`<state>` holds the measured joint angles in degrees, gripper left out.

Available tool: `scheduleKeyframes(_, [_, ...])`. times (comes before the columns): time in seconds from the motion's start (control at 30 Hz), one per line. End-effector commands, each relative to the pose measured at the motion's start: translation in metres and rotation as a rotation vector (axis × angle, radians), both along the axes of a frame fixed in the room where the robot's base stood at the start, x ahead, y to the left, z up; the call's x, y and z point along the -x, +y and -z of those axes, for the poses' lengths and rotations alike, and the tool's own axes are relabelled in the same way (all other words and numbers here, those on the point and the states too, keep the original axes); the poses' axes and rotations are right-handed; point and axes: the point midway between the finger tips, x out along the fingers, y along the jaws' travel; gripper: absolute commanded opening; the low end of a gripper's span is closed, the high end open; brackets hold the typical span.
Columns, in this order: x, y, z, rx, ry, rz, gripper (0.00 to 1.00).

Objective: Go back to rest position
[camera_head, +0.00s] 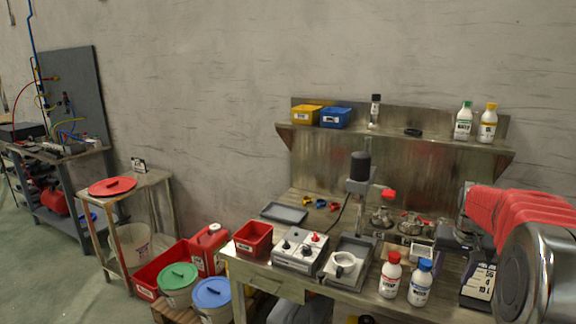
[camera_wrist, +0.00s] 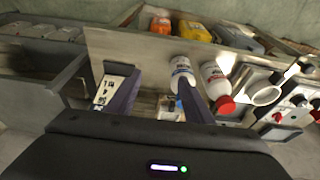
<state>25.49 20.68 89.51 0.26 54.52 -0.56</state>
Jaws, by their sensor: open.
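My gripper (camera_wrist: 158,97) is open in the wrist view, with its two dark fingers apart and nothing between them gripped. Past the fingers lie the metal workbench and its contents. A white bottle with a red cap (camera_wrist: 216,80) and a second white bottle (camera_wrist: 182,73) show near the right finger. In the head view my red arm reaches in from the right edge over the right end of the workbench (camera_head: 262,272).
A shelf (camera_head: 393,137) stands behind. Buckets (camera_head: 211,296) and a side table (camera_head: 128,197) are at left.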

Motion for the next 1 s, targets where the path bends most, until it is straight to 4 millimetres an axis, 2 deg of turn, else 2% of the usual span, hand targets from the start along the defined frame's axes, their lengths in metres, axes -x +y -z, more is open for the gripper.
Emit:
scheduleKeyframes(0.5, [0.100, 0.107, -0.020, -0.007, 0.017, -0.102, 0.47])
scheduleKeyframes(1.0, [0.196, 0.188, -0.027, 0.007, -0.016, -0.218, 0.47])
